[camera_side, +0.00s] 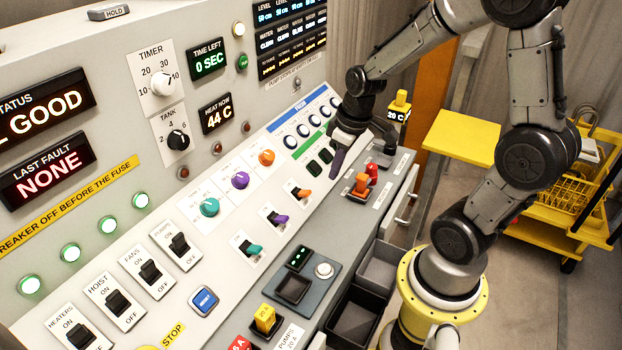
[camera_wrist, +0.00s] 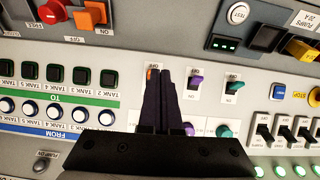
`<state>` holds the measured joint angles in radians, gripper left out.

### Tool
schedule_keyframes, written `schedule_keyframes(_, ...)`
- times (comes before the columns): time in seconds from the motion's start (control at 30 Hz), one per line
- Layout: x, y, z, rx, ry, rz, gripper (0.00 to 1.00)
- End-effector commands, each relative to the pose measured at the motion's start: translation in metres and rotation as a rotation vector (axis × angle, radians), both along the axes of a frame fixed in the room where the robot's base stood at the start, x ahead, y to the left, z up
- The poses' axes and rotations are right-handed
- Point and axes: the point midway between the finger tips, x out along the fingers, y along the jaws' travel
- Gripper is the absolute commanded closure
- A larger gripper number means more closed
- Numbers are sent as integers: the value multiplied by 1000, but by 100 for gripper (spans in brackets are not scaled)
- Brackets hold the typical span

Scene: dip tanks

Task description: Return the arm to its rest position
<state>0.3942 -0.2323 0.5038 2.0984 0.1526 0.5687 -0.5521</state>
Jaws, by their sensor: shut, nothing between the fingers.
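My gripper (camera_side: 336,163) is at the right part of the sloped control panel (camera_side: 228,238) in the side view. Its dark fingers point down toward the panel and are close together with nothing between them. In the wrist view my gripper (camera_wrist: 160,74) shows the two fingers side by side, over the switch with the orange lever (camera_wrist: 150,76), which they partly hide. That orange-lever switch (camera_side: 301,194) shows clear in the side view, left of the fingers. I cannot tell whether the fingertips touch the panel.
Purple (camera_side: 278,218) and teal (camera_side: 251,248) switches and coloured knobs line the panel. Dark bins (camera_side: 356,318) sit below. A yellow cart (camera_side: 565,220) stands on the floor at right.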

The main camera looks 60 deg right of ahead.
Motion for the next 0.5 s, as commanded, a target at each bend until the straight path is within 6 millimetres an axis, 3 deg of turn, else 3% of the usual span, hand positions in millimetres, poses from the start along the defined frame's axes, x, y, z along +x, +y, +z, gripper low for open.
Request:
schedule_keyframes(0.07, 9, 17, 31, -35, -86, 64, 100)
schedule_keyframes(0.13, 6, 38, 63, -61, -162, 128, 100)
schedule_keyframes(0.2, -8, 61, 95, -74, -233, 171, 100)
schedule_keyframes(0.3, -40, 87, 125, -67, -306, 187, 100)
schedule_keyframes(0.4, -75, 101, 139, -45, -347, 166, 100)
schedule_keyframes(0.5, -106, 104, 139, -18, -344, 100, 100)
